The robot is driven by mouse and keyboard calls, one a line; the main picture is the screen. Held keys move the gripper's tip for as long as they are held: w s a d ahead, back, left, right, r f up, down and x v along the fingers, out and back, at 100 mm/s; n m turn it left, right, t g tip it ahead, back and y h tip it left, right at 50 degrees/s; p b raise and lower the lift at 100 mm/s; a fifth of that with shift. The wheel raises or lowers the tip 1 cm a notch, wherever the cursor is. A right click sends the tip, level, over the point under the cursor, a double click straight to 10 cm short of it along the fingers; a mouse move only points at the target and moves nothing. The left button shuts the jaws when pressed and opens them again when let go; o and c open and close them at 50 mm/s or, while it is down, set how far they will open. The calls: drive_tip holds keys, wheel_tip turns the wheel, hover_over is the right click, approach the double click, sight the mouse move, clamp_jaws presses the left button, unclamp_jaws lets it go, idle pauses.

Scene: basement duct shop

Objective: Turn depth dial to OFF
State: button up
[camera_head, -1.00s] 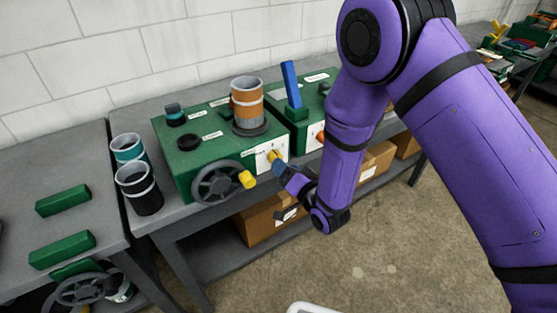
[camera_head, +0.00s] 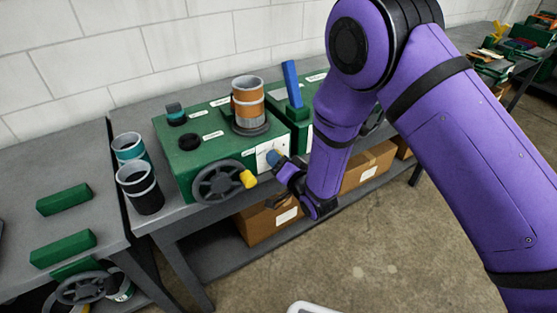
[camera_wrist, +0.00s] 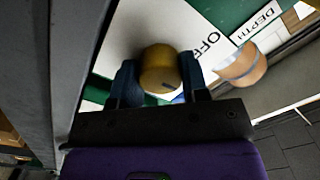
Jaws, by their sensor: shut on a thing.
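The green machine (camera_head: 188,160) on the bench has a white dial plate (camera_head: 262,158) on its front. In the wrist view the yellow depth dial (camera_wrist: 160,68) is a round knob with a short dark mark near its lower edge. My gripper (camera_wrist: 158,85) has its blue fingers on either side of this knob and is shut on it. The "OFF" lettering (camera_wrist: 208,40) and the "DEPTH" label (camera_wrist: 258,20) lie up and right of the knob. In the head view my gripper (camera_head: 273,157) is at the plate and hides the dial.
A grey handwheel (camera_head: 218,183) with a yellow handle (camera_head: 248,179) sits left of my gripper. A second green machine with a blue lever (camera_head: 291,83) is to the right. Cardboard boxes (camera_head: 268,222) lie below.

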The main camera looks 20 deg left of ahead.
drive_tip(key=shift+n, duration=0.4)
drive_tip(key=n, duration=0.5)
drive_tip(key=shift+n, duration=0.3)
drive_tip(key=n, duration=0.5)
drive_tip(key=shift+n, duration=0.3)
drive_tip(key=o, duration=0.9)
drive_tip(key=shift+s+d, duration=0.1)
drive_tip(key=v, duration=1)
drive_tip(key=shift+s+d+r, duration=0.15)
drive_tip(key=shift+s, duration=0.1)
drive_tip(key=shift+w, duration=0.1)
